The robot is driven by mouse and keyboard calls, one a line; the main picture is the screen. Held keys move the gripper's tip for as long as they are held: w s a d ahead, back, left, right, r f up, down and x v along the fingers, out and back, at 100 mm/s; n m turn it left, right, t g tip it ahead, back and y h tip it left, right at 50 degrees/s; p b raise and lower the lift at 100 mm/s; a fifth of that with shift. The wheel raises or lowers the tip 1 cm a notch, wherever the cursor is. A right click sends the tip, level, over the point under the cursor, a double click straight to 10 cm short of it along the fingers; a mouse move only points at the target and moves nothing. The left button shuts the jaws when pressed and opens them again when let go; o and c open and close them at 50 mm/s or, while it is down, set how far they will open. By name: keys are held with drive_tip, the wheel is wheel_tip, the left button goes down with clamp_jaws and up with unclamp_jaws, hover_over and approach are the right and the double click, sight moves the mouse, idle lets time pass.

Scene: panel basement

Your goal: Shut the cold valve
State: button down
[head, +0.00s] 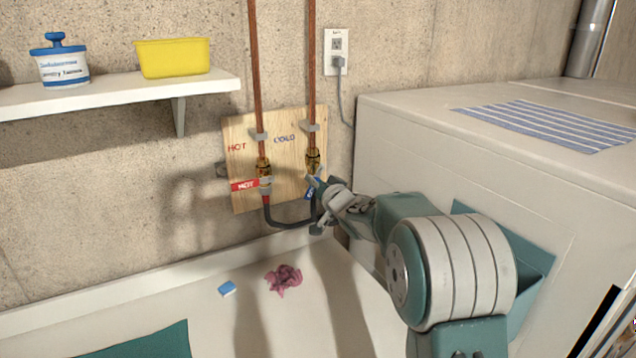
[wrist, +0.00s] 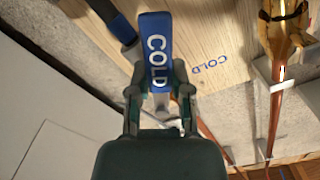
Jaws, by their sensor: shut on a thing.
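The cold valve (head: 313,162) is a brass body on the right copper pipe, in front of a wooden board marked HOT and COLD. Its blue lever (wrist: 156,45), lettered COLD, runs down between my fingers in the wrist view. In the head view only a small blue piece of the lever (head: 309,194) shows; my fingers hide the rest. My gripper (head: 319,205) is at the valve, shut on the lever. It also shows in the wrist view (wrist: 160,94), with one finger on each side of the lever.
The hot valve (head: 264,168) with its red lever (head: 244,185) is close on the left. A dark hose (head: 285,222) loops below both valves. A white appliance (head: 400,130) stands at right. A shelf (head: 110,96) is at left. A pink cloth (head: 284,279) and blue block (head: 227,288) lie below.

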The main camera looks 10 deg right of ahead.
sight(309, 187)
drive_tip(key=m, duration=0.2)
drive_tip(key=a+r+m, duration=0.1)
drive_tip(key=m, duration=0.3)
drive_tip(key=shift+s+a+r+m, duration=0.2)
drive_tip(key=shift+r+m, duration=0.1)
drive_tip(key=m, duration=0.1)
drive_tip(key=r+m, duration=0.1)
drive_tip(key=m, duration=0.1)
drive_tip(key=shift+a, duration=0.2)
drive_tip(key=shift+r+m, duration=0.3)
drive_tip(key=shift+m, duration=1.1)
drive_tip(key=c, duration=0.5)
unclamp_jaws()
drive_tip(key=shift+s, duration=0.1)
drive_tip(key=v, duration=1.1)
drive_tip(key=shift+s+d, duration=0.2)
drive_tip(key=shift+s, duration=0.1)
